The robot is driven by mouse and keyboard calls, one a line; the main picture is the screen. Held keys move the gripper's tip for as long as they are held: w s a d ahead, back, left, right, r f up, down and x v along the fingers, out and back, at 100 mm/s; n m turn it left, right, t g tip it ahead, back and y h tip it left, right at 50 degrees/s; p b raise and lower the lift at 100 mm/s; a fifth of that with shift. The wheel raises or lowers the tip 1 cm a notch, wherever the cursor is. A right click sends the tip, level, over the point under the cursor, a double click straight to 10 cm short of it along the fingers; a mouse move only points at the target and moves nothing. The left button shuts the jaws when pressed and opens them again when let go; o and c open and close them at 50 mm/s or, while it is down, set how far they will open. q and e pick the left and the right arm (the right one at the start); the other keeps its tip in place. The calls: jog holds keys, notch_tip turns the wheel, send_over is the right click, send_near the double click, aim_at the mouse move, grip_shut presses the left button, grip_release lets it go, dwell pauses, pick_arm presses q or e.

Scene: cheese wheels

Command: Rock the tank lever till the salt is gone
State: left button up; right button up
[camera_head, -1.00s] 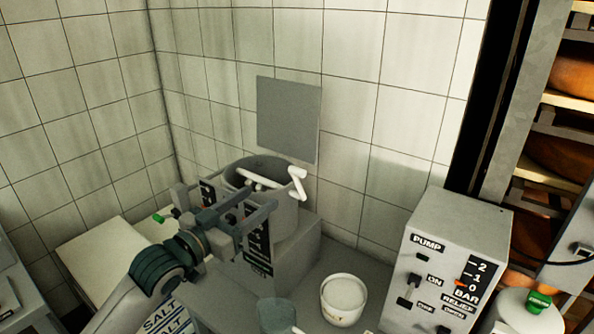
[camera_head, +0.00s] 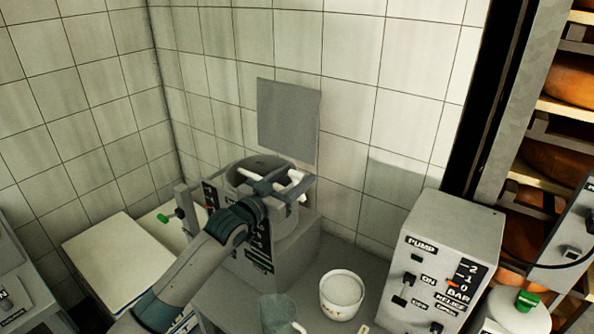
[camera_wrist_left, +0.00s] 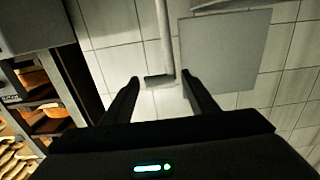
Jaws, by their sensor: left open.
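The grey round tank (camera_head: 245,181) stands on a grey box against the tiled wall. Its white lever (camera_head: 297,173) shows above the rim, partly hidden behind my left gripper. My left gripper (camera_head: 284,188) is open over the tank's right side, close to the lever. In the left wrist view, a pale rod (camera_wrist_left: 163,38) with a dark end shows between the two spread fingers (camera_wrist_left: 161,82); I cannot tell whether they touch it. My left forearm hides part of the tank's front labels. The inside of the tank is mostly hidden. My right gripper is not in view.
A white tub (camera_head: 341,294) with pale contents and a translucent jug (camera_head: 278,313) stand in front of the tank. A pump box (camera_head: 440,255) with switches is at right. A pale board (camera_head: 115,258) lies at left. Cheese shelves (camera_head: 560,120) fill the right edge.

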pick_arm(q)
jog(key=shift+w+d, duration=0.4)
jog(key=shift+w, duration=0.2)
grip_shut()
